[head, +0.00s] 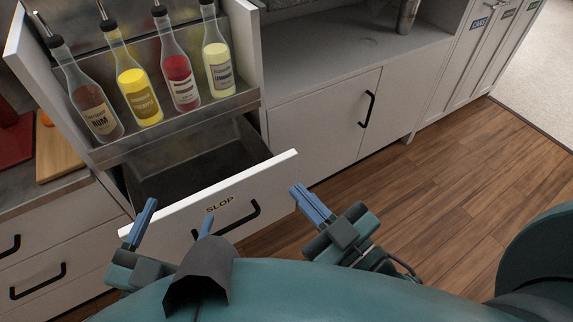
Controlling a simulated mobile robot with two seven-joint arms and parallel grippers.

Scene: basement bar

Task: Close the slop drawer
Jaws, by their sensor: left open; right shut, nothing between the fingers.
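The slop drawer (219,191) is pulled out from the cabinet, below the bottle rack. Its white front carries the label SLOP and a black bar handle (241,218). Its dark metal inside shows and looks empty. My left gripper (179,209) is open, with its blue fingers apart in front of the left part of the drawer front. My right gripper (300,190) is shut and empty, with its fingertips by the right end of the drawer front. I cannot tell whether either gripper touches the front. My own body hides part of the lower front.
Several bottles with pourers, such as the rum bottle (91,100), stand in the rack (175,120) above the drawer. Closed drawers with black handles (38,281) lie at left. A closed cabinet (325,120) stands at right. The wooden floor (455,175) at right is clear.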

